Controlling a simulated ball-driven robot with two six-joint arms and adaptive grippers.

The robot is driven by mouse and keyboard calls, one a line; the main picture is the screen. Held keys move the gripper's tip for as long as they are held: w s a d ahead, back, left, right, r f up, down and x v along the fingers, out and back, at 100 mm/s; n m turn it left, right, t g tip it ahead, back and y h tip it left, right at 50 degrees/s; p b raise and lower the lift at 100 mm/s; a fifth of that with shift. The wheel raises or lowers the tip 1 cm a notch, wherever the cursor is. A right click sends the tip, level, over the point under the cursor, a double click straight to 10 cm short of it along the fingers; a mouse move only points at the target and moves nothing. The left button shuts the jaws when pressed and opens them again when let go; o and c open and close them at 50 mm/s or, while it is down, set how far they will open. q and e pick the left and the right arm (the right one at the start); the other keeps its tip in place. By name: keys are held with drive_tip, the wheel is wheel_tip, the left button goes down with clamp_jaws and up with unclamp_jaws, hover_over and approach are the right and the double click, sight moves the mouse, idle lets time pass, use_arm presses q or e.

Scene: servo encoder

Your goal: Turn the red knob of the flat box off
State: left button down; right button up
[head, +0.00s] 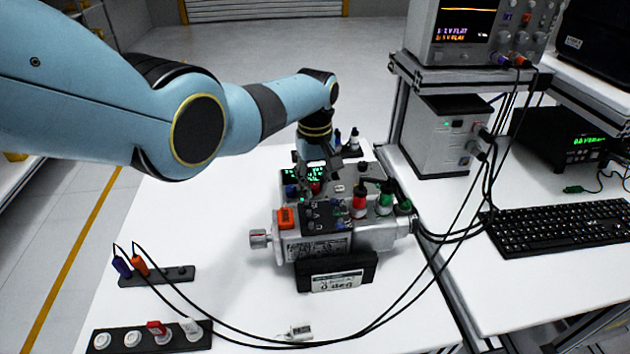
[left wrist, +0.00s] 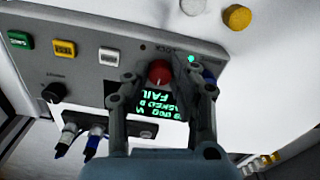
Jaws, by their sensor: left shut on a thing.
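The flat box is grey; its panel (left wrist: 85,45) fills much of the left wrist view, and part of the box shows in the head view (head: 352,176), behind the servo unit. The red knob (left wrist: 159,72) sits on the panel beside a small green display (left wrist: 160,103), whose text includes "FAIL" and appears upside down. My left gripper (left wrist: 165,82) has its fingers on either side of the red knob and is shut on it. In the head view my left gripper (head: 318,166) reaches down over the box and partly hides it. My right gripper is in neither view.
A silver servo unit (head: 325,245) with red and green plugs stands in front of the box. Black cables loop across the white table to a plug strip (head: 155,277). A keyboard (head: 560,228) and instruments stand at right.

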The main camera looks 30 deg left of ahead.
use_arm(q)
drive_tip(key=c, duration=1.1)
unclamp_jaws()
drive_tip(key=shift+a, duration=0.1)
drive_tip(key=shift+c, duration=0.2)
drive_tip(key=shift+o, duration=0.2)
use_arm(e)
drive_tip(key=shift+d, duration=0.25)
